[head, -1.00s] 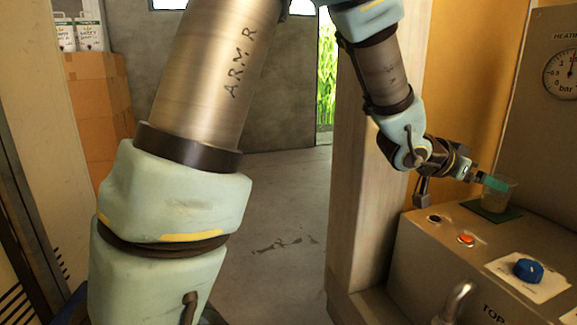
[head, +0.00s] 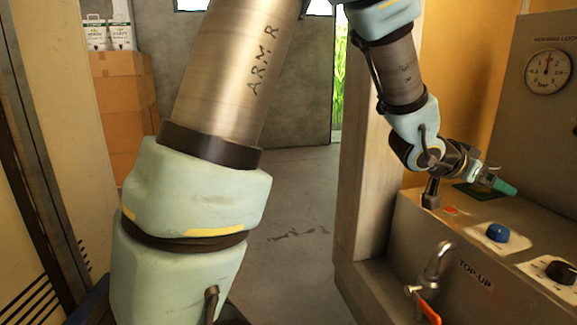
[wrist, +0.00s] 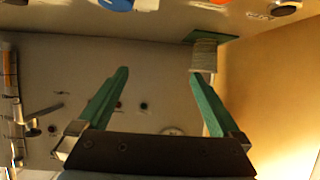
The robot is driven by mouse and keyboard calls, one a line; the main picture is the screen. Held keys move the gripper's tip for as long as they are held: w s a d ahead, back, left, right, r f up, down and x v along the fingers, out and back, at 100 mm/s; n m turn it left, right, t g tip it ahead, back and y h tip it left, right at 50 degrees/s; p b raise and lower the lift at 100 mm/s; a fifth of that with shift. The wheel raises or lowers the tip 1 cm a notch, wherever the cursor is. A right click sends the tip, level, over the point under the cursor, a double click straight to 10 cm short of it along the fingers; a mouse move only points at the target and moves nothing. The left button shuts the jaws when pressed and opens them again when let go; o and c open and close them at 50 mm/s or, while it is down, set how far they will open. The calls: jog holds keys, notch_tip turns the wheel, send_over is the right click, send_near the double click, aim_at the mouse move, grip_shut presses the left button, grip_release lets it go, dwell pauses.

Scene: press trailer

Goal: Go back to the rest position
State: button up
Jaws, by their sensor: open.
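My gripper (head: 508,187) has green fingers and is at the right of the head view, above the back of the grey machine top. In the wrist view my gripper (wrist: 157,88) is open, with nothing between its two fingers. A pale ribbed cup (wrist: 203,55) stands on a green mat (wrist: 232,39) beyond the right finger in that view, apart from the fingertips as far as I can tell. In the head view the gripper hides most of the cup, and only part of the green mat (head: 466,188) shows. My arm is bent and reaches out to the right.
The grey machine (head: 430,245) carries a blue knob (head: 498,232), a black knob (head: 561,271) and a tap (head: 438,262) with an orange lever. A gauge (head: 547,71) is on the panel behind. A post (head: 362,200) stands left of the machine. The floor beyond is clear.

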jog(key=w+a+f+n+t+y, duration=0.1)
jog(key=w+a+f+n+y, duration=0.15)
jog(key=a, duration=0.65)
jog(key=w+a+f+n+t+y, duration=0.1)
jog(key=w+a+f+n+y, duration=0.2)
jog(key=a, duration=0.5)
jog(key=w+a+f+n+t+y, duration=0.1)
jog(key=w+a+n+y, duration=0.2)
jog(key=a, duration=0.6)
jog(key=s+a+f+n+g+y, duration=0.1)
jog(key=s+a, duration=0.2)
jog(key=a, duration=0.3)
jog(key=s+a+f+n+g+y, duration=0.1)
jog(key=s+a+n+g, duration=0.1)
jog(key=a, duration=0.5)
jog(key=s+a+f+n+g+y+p, duration=0.1)
jog(key=s+a+f+g, duration=0.1)
jog(key=s+a, duration=0.3)
jog(key=shift+a+n+y, duration=0.35)
jog(key=shift+a, duration=0.9)
jog(key=shift+f, duration=0.1)
